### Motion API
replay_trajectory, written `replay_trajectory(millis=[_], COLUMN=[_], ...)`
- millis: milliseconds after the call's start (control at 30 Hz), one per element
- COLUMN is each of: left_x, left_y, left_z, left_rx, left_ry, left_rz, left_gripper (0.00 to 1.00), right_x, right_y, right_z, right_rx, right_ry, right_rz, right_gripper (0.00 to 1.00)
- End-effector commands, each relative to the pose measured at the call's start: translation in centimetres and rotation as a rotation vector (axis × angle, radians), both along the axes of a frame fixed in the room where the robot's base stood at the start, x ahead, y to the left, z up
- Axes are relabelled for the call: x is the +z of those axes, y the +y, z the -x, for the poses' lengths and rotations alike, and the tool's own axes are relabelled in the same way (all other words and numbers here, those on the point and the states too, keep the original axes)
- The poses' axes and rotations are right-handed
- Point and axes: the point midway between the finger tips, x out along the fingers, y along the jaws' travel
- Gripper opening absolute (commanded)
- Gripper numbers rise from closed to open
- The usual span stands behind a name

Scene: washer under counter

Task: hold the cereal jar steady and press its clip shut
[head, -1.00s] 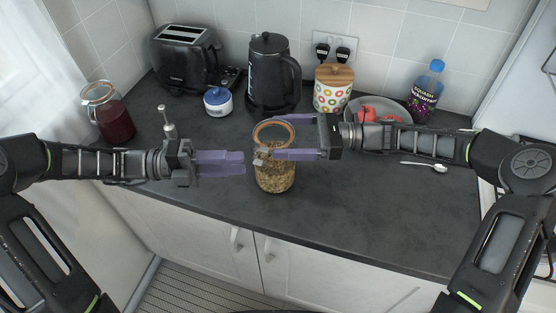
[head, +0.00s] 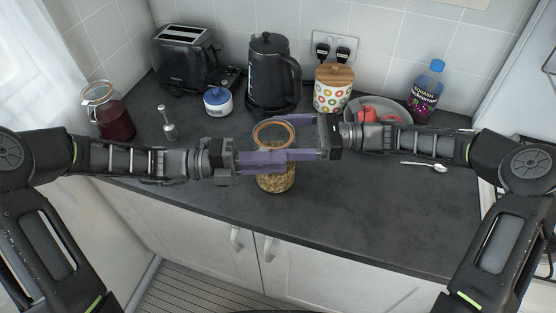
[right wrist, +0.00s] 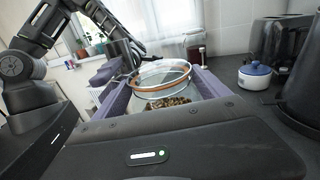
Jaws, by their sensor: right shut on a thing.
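The cereal jar (head: 276,183) is clear glass with brown cereal inside and stands upright near the counter's front edge. Its glass lid with an orange ring (head: 274,131) is over the mouth; it also shows in the right wrist view (right wrist: 163,78). My right gripper (head: 278,138) is shut on the jar from the right, one finger behind it and one in front. My left gripper (head: 278,160) is at the jar's front, its fingers overlapping my right front finger in the picture. They hide the clip, and whether they touch it cannot be told.
A toaster (head: 186,56), blue-lidded pot (head: 218,101), kettle (head: 270,72), dotted canister (head: 332,90), bowl (head: 397,111) and squash bottle (head: 426,92) line the back. A spoon (head: 424,165) lies at right.

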Motion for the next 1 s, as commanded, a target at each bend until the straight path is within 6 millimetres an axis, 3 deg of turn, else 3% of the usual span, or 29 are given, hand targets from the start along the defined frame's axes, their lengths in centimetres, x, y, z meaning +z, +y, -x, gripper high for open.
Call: replay_trajectory(millis=[167,1000], left_x=[-0.04,0.08], left_y=[0.02,0.02], left_z=[-0.01,-0.05], left_rx=[0.000,0.000], left_ry=[0.000,-0.003], left_rz=[0.000,0.002], left_gripper=[0.00,0.00], right_x=[-0.40,-0.44], right_y=[-0.10,-0.11], right_z=[0.04,0.05], right_rx=[-0.001,-0.001], right_ry=[0.004,0.004], right_rz=[0.006,0.007], right_gripper=[0.12,0.12])
